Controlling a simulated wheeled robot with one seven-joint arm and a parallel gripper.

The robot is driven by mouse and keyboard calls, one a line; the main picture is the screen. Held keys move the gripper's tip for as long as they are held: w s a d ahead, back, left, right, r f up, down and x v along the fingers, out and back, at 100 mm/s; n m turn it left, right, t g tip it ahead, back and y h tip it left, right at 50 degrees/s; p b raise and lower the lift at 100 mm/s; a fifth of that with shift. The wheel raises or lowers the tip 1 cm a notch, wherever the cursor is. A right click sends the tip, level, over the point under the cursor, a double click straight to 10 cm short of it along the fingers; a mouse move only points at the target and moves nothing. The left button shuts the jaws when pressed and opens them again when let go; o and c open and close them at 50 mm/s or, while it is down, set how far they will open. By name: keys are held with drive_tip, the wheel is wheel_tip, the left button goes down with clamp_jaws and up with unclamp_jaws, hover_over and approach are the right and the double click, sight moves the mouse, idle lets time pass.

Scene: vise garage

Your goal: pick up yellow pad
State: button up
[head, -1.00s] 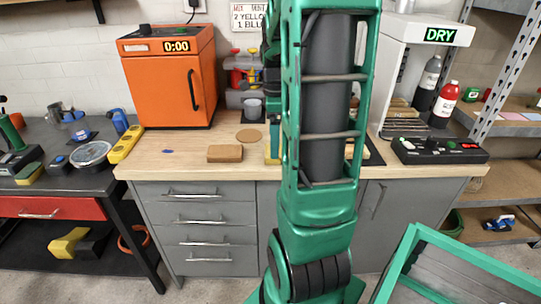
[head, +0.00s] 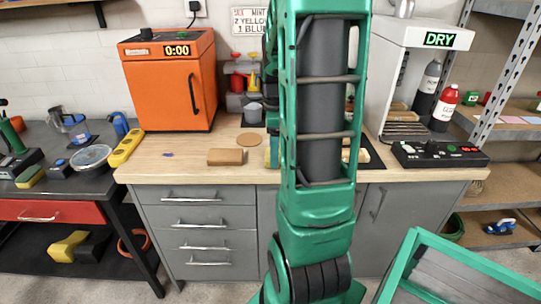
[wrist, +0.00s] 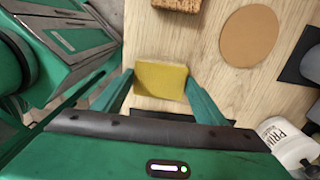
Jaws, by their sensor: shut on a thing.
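The yellow pad (wrist: 160,80) shows in the wrist view as a flat, roughly square piece between my fingertips, over the light wooden worktop (wrist: 205,65). My gripper (wrist: 159,84) is shut on it, with one green finger at its left edge and one at its right edge. I cannot tell whether the pad is clear of the worktop. In the head view my own arm hides most of the gripper and the pad.
A tan block (head: 225,157) and a round cork disc (head: 249,138) lie on the worktop left of my arm. A black control box (head: 440,153) stands at the right, below the white dryer (head: 428,40). An orange oven (head: 167,80) stands at the back left.

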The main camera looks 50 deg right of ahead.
drive_tip(key=r, duration=0.4)
drive_tip(key=shift+a+r, duration=0.3)
drive_tip(key=a+r, duration=0.6)
drive_tip(key=a, duration=0.5)
drive_tip(key=shift+s+r, duration=0.15)
drive_tip(key=shift+s, duration=0.3)
drive_tip(key=shift+o, duration=0.5)
